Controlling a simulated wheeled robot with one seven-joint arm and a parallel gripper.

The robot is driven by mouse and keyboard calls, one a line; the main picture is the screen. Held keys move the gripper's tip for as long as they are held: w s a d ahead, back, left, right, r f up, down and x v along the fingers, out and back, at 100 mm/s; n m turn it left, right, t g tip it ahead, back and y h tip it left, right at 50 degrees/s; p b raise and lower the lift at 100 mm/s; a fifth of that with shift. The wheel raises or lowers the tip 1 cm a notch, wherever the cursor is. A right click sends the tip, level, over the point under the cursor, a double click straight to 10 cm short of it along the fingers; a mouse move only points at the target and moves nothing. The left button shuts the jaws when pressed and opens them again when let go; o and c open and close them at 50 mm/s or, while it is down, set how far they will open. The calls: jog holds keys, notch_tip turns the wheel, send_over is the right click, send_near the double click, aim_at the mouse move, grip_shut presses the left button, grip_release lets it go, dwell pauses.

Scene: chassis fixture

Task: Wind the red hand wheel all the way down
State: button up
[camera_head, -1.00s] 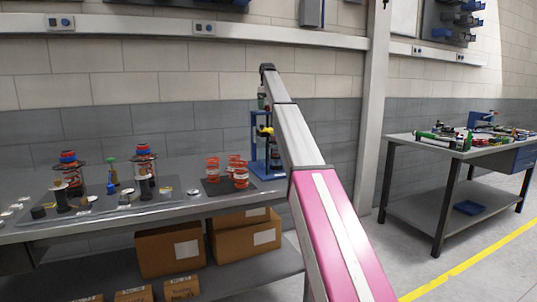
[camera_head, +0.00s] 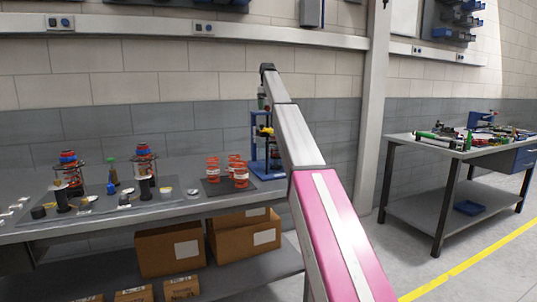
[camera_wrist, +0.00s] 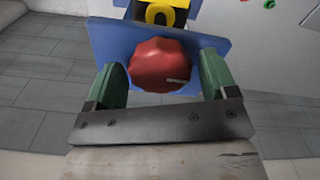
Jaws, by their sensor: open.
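The red hand wheel (camera_wrist: 160,66) shows in the wrist view in front of a blue plate (camera_wrist: 105,40). My gripper (camera_wrist: 163,78) is open, with one green finger on each side of the wheel. The wheel sits between the fingers; whether either finger touches it I cannot tell. In the head view the blue fixture (camera_head: 255,150) stands at the back right of the left bench, partly hidden behind my arm. The wheel and my fingertips are hidden or too small to make out there.
Orange-red spring-like parts (camera_head: 213,170) stand on a dark mat just left of the fixture. The left bench (camera_head: 130,222) also holds several small parts farther left. Cardboard boxes (camera_head: 168,252) lie below it. A second bench (camera_head: 400,150) stands at the right, beyond a wall post (camera_head: 371,120).

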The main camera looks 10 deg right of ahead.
jog(key=m, duration=1.3)
jog(key=shift+s, duration=0.1)
jog(key=n, duration=0.4)
jog(key=shift+n, duration=2.4)
jog(key=n, duration=1.5)
jog(key=shift+n, duration=2)
jog(key=c, duration=0.8)
jog(key=m, duration=0.4)
jog(key=shift+m, duration=0.4)
jog(key=m, duration=0.8)
jog(key=shift+m, duration=0.3)
jog(key=m, duration=0.3)
jog(key=shift+m, duration=0.4)
